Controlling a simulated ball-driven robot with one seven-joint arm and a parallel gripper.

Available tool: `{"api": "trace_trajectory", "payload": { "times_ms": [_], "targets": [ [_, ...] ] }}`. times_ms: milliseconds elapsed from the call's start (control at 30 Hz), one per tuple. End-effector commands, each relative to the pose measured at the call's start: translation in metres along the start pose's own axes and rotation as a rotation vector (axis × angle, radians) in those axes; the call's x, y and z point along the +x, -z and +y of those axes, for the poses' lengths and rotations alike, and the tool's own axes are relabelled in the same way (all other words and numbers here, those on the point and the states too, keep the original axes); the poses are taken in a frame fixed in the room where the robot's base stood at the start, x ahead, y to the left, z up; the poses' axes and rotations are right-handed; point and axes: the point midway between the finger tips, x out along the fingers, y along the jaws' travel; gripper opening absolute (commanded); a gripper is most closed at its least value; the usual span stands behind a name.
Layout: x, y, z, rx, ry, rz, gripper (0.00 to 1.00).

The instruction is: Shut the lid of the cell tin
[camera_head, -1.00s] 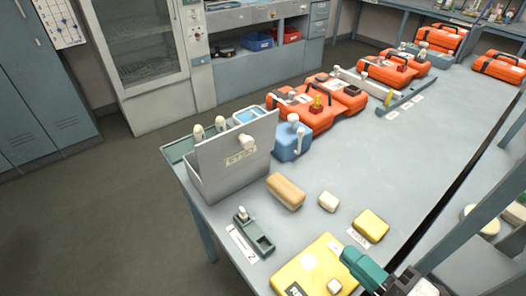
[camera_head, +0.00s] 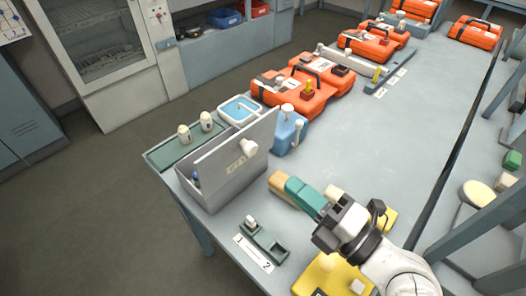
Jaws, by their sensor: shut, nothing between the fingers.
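The cell tin (camera_head: 212,196) is a grey box at the near left edge of the table. Its lid (camera_head: 222,160) stands up open, with a pale knob (camera_head: 248,147) and a label on the side facing right. A bit of something blue (camera_head: 196,179) shows inside at the left; the lid hides most of the inside. My gripper (camera_head: 290,190) has teal fingers. It is shut and empty, to the right of the tin and apart from it. Its fingertips overlap a tan block (camera_head: 277,182) in view; whether they touch it I cannot tell.
A blue container (camera_head: 288,134) stands close behind the lid at the right. A green tray (camera_head: 163,156) with two pale-topped pieces lies behind the tin. A green holder (camera_head: 264,240) lies in front. Orange cases (camera_head: 272,97) stand farther back. The table's middle right is clear.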

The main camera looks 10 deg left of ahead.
Motion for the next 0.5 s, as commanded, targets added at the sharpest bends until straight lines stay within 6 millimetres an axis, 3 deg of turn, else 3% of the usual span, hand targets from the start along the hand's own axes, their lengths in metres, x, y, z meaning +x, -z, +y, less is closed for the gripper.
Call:
{"api": "trace_trajectory", "payload": {
  "times_ms": [200, 500],
  "targets": [
    [0.044, 0.000, 0.005, 0.000, 0.000, 0.002, 0.00],
    [0.080, 0.000, 0.002, 0.000, 0.002, 0.000, 0.00]
  ]
}}
